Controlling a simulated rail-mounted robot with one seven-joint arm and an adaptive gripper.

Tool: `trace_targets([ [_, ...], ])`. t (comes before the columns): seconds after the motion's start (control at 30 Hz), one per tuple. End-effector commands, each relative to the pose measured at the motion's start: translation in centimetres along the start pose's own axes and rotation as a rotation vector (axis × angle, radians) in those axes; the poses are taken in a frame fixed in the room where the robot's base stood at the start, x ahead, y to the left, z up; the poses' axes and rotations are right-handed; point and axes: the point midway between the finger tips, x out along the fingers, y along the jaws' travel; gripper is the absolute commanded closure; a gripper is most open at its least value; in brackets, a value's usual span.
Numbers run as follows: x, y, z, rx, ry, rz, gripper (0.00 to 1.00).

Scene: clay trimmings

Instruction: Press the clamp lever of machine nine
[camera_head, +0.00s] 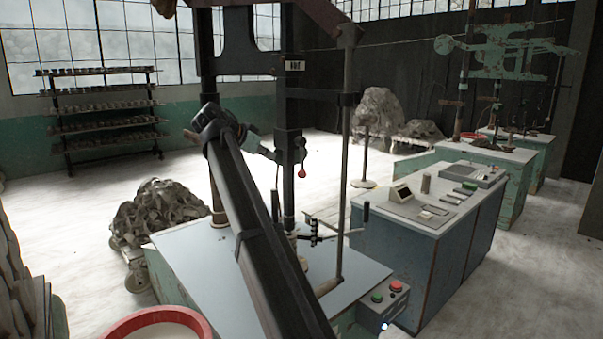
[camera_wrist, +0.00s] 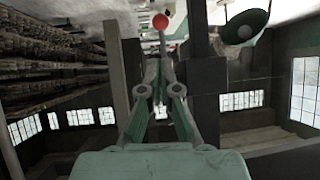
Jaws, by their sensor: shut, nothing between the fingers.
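The nearest machine has dark upright columns and a pale table top (camera_head: 200,265). A small plate (camera_head: 295,65) is on its column, its marking too small to read surely. A short lever ending in a red ball knob (camera_head: 302,173) hangs at the middle column. A black-handled lever (camera_head: 366,212) stands lower, above the table. I cannot tell which is the clamp lever. My gripper (camera_head: 274,155) is shut and empty, pointing at the column just left of and above the red knob. In the wrist view, the red knob (camera_wrist: 160,21) shows beyond the closed fingertips (camera_wrist: 159,62), seemingly apart from them.
A control box (camera_head: 387,295) with green and red buttons is at the table's front right corner. A blue-grey cabinet (camera_head: 400,250) stands to the right. A clay heap (camera_head: 160,210) on a cart is left, with a red-rimmed tub (camera_head: 155,318) in front.

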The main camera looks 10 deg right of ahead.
Motion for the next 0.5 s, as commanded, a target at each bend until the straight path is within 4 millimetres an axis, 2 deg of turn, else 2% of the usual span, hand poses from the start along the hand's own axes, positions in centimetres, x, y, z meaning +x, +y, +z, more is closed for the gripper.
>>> trace_targets([
  [0.33, 0.1, 0.0, 0.0, -0.001, 0.0, 0.0, 1.0],
  [0.5, 1.1, 0.0, 0.0, -0.002, -0.002, 0.002, 1.0],
])
